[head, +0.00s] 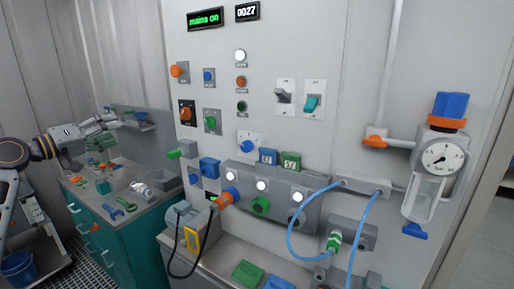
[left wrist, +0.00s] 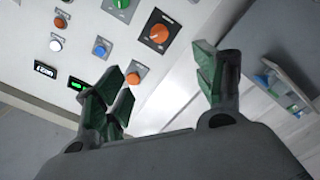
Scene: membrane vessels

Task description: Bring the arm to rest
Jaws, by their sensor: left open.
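My left arm comes in from the left edge of the head view, held out above the teal workbench. Its left gripper (head: 143,121) is at the far end, in front of the grey wall left of the control panel. In the left wrist view the left gripper (left wrist: 163,68) is open. Its green-padded fingers stand wide apart with nothing between them. The panel with its knobs lies beyond the fingers, tilted in that view. My right gripper is in neither view.
The wall panel carries an orange knob (head: 187,112), switches, a valve block (head: 262,190) and a gauge (head: 442,157). Blue hoses (head: 291,235) loop at right. The teal workbench (head: 130,245) holds small tools. A blue bucket (head: 18,268) stands at lower left.

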